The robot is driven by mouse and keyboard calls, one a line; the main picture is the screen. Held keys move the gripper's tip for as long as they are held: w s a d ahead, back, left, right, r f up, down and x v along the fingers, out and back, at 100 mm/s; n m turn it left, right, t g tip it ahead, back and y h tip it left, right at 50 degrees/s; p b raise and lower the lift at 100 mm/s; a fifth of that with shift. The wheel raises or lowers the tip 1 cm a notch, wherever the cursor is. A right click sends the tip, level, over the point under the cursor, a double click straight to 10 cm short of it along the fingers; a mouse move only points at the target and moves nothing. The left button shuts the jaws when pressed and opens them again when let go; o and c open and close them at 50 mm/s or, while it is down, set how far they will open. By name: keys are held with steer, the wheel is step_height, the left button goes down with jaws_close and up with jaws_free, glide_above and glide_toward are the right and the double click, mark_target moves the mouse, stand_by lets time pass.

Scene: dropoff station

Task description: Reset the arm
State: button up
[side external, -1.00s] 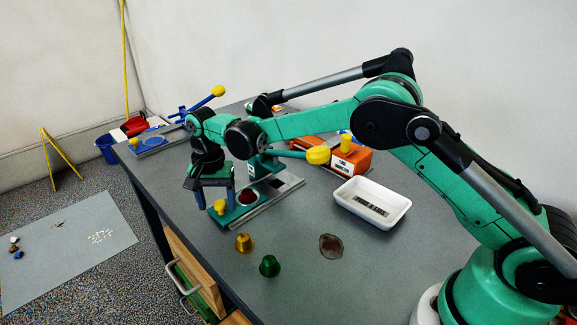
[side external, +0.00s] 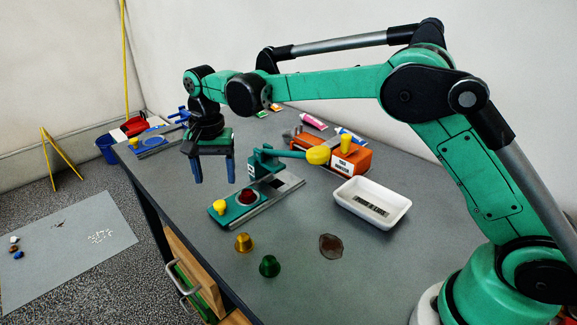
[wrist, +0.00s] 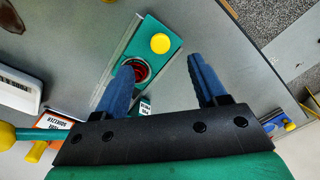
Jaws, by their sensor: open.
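My gripper (side external: 214,171) is open and empty, with its two blue fingers pointing down. It hangs in the air above the table, over the left side of the green press station (side external: 262,200). In the wrist view the gripper (wrist: 168,82) has a clear gap between its fingers. The station, with its yellow knob (wrist: 160,43) and a round well with dark red contents (wrist: 135,68), lies below and ahead of the fingers. The left finger partly overlaps the well in that view. My arm stretches over the table from the right.
A white tray (side external: 394,212) stands right of the station, with an orange box (side external: 350,164) behind it. A gold capsule (side external: 244,242), a green capsule (side external: 270,266) and a brown stain (side external: 331,246) are near the front. A blue station (side external: 155,146) is at the far left.

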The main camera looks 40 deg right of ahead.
steer(key=s+d+r+n+t, duration=0.2)
steer(key=s+d+r, duration=0.1)
steer(key=s+r, duration=0.15)
steer(key=s+d+n+t, duration=0.2)
steer(key=s+d+n, duration=0.1)
steer(key=s, duration=0.4)
steer(key=s+d+n+t, duration=0.2)
steer(key=s+d+n, duration=0.1)
steer(key=s, duration=0.4)
steer(key=shift+n+t, duration=0.3)
steer(key=shift+t, duration=0.1)
